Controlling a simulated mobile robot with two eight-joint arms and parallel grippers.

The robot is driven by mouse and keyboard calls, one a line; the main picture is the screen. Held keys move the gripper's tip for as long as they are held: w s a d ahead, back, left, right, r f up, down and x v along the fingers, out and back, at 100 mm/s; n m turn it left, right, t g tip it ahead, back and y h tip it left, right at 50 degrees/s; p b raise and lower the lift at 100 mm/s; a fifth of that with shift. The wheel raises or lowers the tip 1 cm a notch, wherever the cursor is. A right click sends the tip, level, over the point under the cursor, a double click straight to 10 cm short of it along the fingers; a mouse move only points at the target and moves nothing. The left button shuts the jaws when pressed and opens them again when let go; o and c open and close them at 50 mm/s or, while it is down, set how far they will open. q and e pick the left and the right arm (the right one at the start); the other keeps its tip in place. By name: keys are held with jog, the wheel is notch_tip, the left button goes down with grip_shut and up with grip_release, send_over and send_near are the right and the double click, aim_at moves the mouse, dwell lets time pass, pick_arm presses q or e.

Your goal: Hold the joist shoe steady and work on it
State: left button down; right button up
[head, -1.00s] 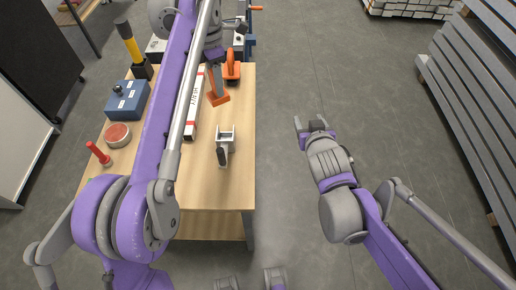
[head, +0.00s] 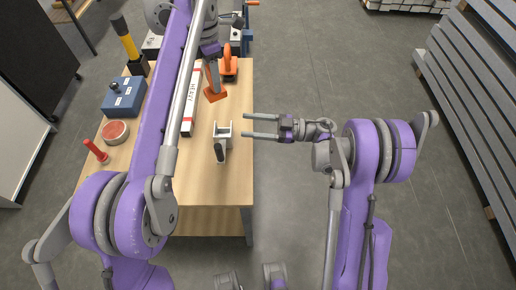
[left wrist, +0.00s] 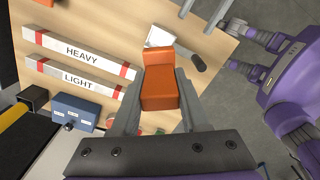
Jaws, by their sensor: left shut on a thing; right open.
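The joist shoe (head: 222,131), a small pale grey U-shaped metal bracket, sits on the wooden bench near its right edge. A dark cylindrical piece (head: 219,152) is at its near side. In the left wrist view the shoe (left wrist: 160,36) is partly hidden by an orange L-shaped block. My left gripper (head: 213,87) is shut on this orange block (left wrist: 160,88), farther along the bench than the shoe. My right gripper (head: 246,126) is open and empty. Its two fingers point left at the shoe from just past the bench edge, apart from it.
A white HEAVY bar (head: 188,122) lies left of the shoe, with a LIGHT bar (left wrist: 72,77) beside it. A blue box (head: 124,97), a red-topped round tin (head: 116,132), a red-handled tool (head: 97,151) and an orange tool (head: 229,66) stand on the bench.

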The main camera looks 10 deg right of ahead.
aim_at(224, 156)
jog(key=s+f+n+g, duration=0.1)
jog(key=s+f+g, duration=0.4)
jog(key=f, duration=0.2)
jog(key=shift+h, duration=0.3)
jog(key=a, duration=1.1)
jog(key=shift+w+a+r, duration=0.1)
jog(key=shift+r, duration=0.15)
jog(key=shift+c, duration=0.3)
grip_shut()
